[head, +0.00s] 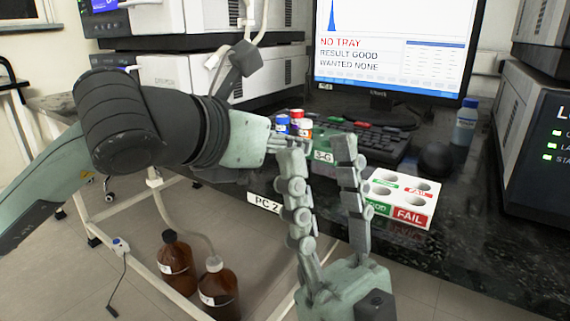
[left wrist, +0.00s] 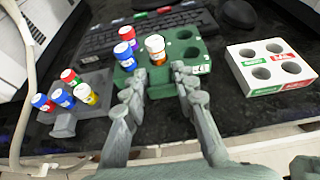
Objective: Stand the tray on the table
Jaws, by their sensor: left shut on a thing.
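The green tray (head: 322,156) with a 3-6 label is at the front part of the black table in the head view. It also shows in the left wrist view (left wrist: 187,44), level or nearly so, with several capped vials and some empty holes. My left gripper (head: 276,143) is shut on its near edge, with the fingertips (left wrist: 158,82) against it. I cannot tell whether its underside touches the table. My right gripper (head: 318,155) is open and empty in the foreground, its fingers pointing up and partly covering the table edge.
A white rack (head: 398,190) with GOOD and FAIL labels and empty holes stands right of the tray. A grey holder (left wrist: 88,112) with several vials is at left. A keyboard (head: 375,143), mouse (head: 437,158) and bottle (head: 466,121) lie behind. The monitor (head: 390,45) reads NO TRAY.

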